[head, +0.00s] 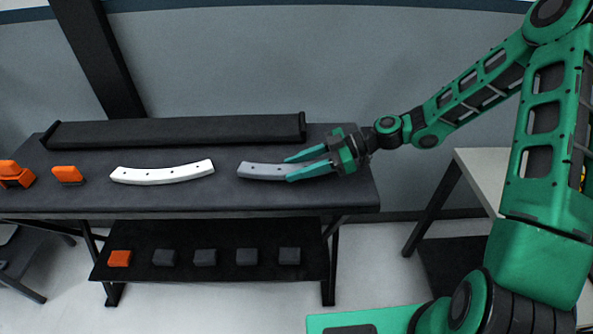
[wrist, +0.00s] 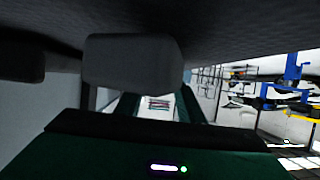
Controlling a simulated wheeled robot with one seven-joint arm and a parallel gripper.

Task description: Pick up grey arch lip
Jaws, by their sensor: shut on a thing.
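The grey arch lip (head: 258,171) is a slim, slightly curved grey bar with small dark holes, at the right part of the dark workbench (head: 225,200). My gripper (head: 288,169) comes from the right, its two green fingers on either side of the bar's right part, shut on it. The bar's right end is partly hidden by the fingers. I cannot tell whether the bar touches the bench top. In the wrist view a grey blunt end (wrist: 133,62), seemingly the arch lip, shows close up by the green fingers.
A white arch lip (head: 162,173) lies left of the grey one. Orange blocks (head: 68,175) sit at the far left. A long black bar (head: 180,132) lies along the bench's back. A lower shelf (head: 215,270) holds an orange block and several dark blocks. A pale table (head: 480,170) stands right.

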